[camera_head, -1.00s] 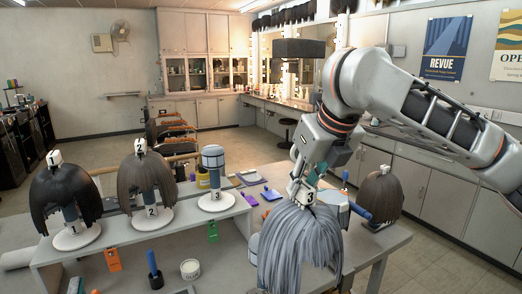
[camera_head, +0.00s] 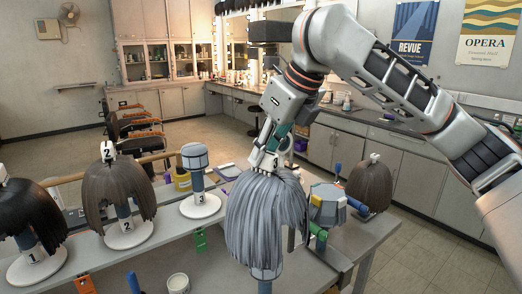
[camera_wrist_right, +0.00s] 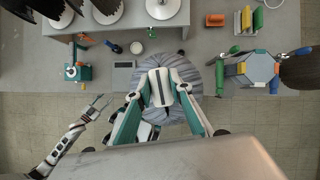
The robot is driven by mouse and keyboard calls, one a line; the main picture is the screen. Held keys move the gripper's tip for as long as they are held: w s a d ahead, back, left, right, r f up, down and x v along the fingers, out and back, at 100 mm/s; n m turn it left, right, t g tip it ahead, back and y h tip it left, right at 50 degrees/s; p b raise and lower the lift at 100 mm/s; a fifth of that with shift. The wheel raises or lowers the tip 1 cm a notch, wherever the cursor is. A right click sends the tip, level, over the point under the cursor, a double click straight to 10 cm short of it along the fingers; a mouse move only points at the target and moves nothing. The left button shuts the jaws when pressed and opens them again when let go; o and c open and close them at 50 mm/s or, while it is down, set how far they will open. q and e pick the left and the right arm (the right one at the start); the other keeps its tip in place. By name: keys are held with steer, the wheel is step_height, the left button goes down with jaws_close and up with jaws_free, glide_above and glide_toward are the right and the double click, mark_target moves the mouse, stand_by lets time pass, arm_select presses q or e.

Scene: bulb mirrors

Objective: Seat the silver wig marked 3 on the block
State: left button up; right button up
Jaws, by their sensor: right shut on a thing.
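The silver wig (camera_head: 262,215) hangs from my right gripper (camera_head: 267,158), which is shut on the white tab at its crown. In the right wrist view the silver wig (camera_wrist_right: 200,78) is below the gripper (camera_wrist_right: 160,88). The bare grey-blue block 3 (camera_head: 195,160) stands upright on a white base on the shelf, left of the wig and apart from it. A blue-grey cylindrical part (camera_head: 266,272) shows under the wig's lower edge; whether they touch is unclear. My left gripper (camera_wrist_right: 98,104) shows only in the right wrist view, low at left, fingers apart and empty.
A black wig (camera_head: 32,215) and a brown wig (camera_head: 118,190) sit on blocks along the shelf (camera_head: 165,222). A multicoloured hexagonal thing (camera_head: 325,203) and another brown wig (camera_head: 370,187) stand right of the silver wig. A white tub (camera_head: 178,284) stands in front of the shelf.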

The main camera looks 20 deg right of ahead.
steer(key=shift+f, duration=0.75)
arm_select(q)
steer(key=shift+w+d+r+b, duration=0.25)
steer(key=shift+w+b, duration=0.1)
steer(key=shift+b, duration=0.1)
arm_select(e)
step_height(320, 180, down, 12)
steer(key=shift+f, duration=0.2)
steer(key=shift+w, duration=0.1)
arm_select(q)
steer(key=shift+a+f, duration=0.1)
steer(key=shift+f, duration=0.05)
arm_select(e)
steer(key=shift+f, duration=0.1)
arm_select(q)
steer(key=shift+f+b, duration=0.65)
steer(key=shift+b, duration=0.1)
arm_select(e)
steer(key=shift+f, duration=2.85)
